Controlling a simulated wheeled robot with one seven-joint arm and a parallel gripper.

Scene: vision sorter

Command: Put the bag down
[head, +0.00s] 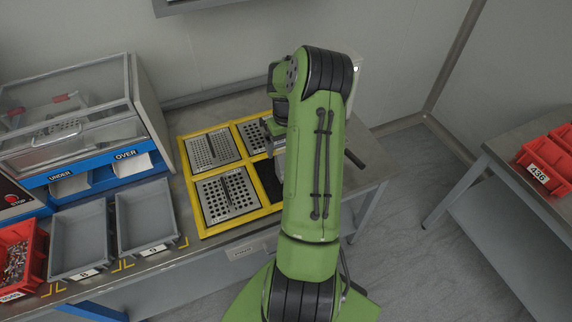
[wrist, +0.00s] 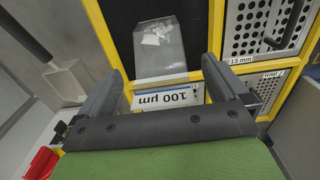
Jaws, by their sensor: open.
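In the wrist view a clear bag (wrist: 160,45) with white pieces in it lies over a dark panel with a yellow border. A white label reading "100 µm" (wrist: 168,98) adjoins the bag's near edge; I cannot tell whether it is part of the bag. My gripper (wrist: 160,68) is open, with one grey finger on each side of the label and the bag's near end. Neither finger visibly touches the bag.
Perforated plates (head: 213,149) sit in a yellow frame on the bench. Grey bins (head: 145,216) and a red bin (head: 20,255) stand left, below a clear-lidded cabinet (head: 65,115). A scoop (wrist: 66,82) lies left in the wrist view. Red bins (head: 548,160) stand on another table.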

